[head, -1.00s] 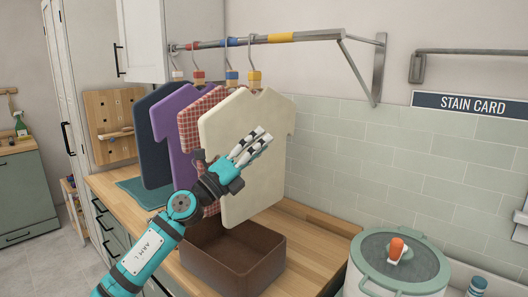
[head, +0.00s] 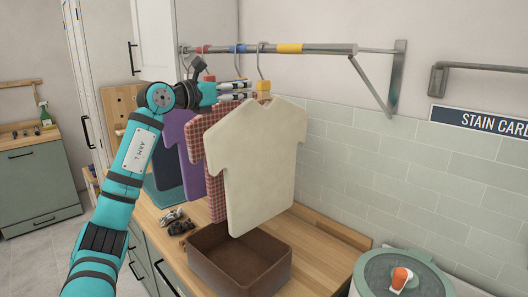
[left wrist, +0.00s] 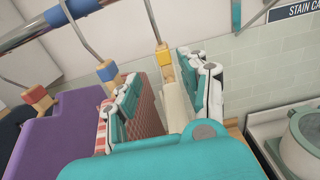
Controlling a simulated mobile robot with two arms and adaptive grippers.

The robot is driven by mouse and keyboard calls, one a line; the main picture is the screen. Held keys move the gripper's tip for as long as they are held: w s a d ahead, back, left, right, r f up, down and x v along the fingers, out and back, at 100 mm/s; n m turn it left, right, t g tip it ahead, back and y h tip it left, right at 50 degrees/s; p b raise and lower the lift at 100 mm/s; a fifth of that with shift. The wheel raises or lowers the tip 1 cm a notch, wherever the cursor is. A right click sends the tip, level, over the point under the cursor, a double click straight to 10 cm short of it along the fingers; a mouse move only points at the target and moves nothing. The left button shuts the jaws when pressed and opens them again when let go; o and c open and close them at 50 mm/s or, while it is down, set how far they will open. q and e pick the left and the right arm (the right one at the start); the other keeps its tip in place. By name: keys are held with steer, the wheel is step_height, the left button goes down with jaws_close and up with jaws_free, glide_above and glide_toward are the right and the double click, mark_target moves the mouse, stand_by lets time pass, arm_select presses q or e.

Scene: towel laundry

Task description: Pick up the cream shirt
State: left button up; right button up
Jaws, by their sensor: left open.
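The cream shirt (head: 255,165) hangs at the front of the rail from a hanger with a yellow block (head: 263,86). My left gripper (head: 250,91) is raised to the height of its collar, with its fingers pointing right near the hanger. In the left wrist view my open left gripper (left wrist: 168,95) has one finger on each side of the cream shirt's top edge (left wrist: 177,105). The yellow block (left wrist: 163,55) stands just beyond, between the fingers. I cannot tell if a finger touches cloth. My right gripper is not in view.
A red plaid shirt (head: 215,165) hangs close behind the cream one, beside my left finger. A purple shirt (head: 178,150) hangs farther back. The rail (head: 320,49) runs above. A brown open box (head: 240,275) stands on the counter below, with a lidded pot (head: 400,280) to the right.

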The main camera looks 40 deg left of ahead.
mark_target(259, 86)
arm_select(q)
steer(key=w+p, duration=0.1)
steer(key=w, duration=0.2)
steer(key=shift+d, duration=0.15)
steer(key=w+p, duration=0.3)
steer(key=w+d+p, duration=0.1)
steer(key=shift+w+r, duration=0.2)
steer(key=shift+r, duration=0.05)
steer(key=shift+w+f, duration=0.25)
steer(key=shift+w, duration=0.15)
steer(key=shift+s+a, duration=0.1)
steer(key=shift+s, duration=0.1)
steer(key=c, duration=0.3)
jaws_close()
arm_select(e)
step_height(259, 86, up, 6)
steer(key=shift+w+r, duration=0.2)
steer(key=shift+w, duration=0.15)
arm_select(q)
steer(key=shift+r, duration=0.1)
